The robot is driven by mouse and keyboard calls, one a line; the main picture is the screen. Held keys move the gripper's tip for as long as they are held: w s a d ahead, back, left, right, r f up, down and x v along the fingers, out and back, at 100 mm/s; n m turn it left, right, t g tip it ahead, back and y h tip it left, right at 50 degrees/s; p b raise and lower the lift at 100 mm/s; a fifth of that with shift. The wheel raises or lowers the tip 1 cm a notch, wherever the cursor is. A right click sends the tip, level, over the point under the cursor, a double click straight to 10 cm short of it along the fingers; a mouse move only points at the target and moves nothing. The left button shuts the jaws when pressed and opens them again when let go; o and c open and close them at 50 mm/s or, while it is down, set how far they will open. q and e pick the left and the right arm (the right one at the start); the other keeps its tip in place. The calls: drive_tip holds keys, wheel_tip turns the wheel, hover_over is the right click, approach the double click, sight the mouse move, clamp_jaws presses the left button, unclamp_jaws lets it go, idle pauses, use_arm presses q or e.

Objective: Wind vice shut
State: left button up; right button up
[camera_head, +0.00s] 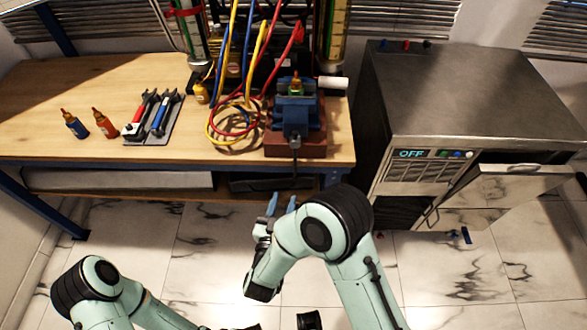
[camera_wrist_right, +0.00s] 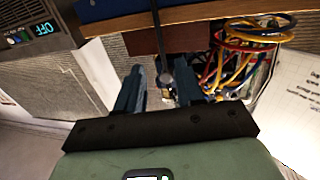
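The blue vice (camera_head: 295,118) stands on a red-brown block at the front edge of the wooden bench. A small green and brass piece (camera_head: 296,88) shows at its jaws; I cannot tell how tightly they sit on it. A dark handle rod (camera_head: 295,146) hangs at the vice's front. My right gripper (camera_head: 281,203) is open and empty, in front of and below the bench edge. In the right wrist view, the handle rod (camera_wrist_right: 160,40) appears between its blue fingers (camera_wrist_right: 160,88), with no clear contact.
Colored hoses (camera_head: 238,120) loop on the bench left of the vice. Two small bottles (camera_head: 104,123) and a tool tray (camera_head: 165,135) lie further left. A metal cabinet (camera_head: 455,90) reading OFF stands at right, its door (camera_head: 510,185) open. The floor ahead is mostly clear.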

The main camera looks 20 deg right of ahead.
sight(294, 164)
drive_tip(key=x, duration=1.1)
drive_tip(key=shift+w+d+p, duration=0.15)
drive_tip(key=shift+w+p, duration=0.05)
drive_tip(key=shift+p, duration=0.1)
clamp_jaws()
idle(0.9)
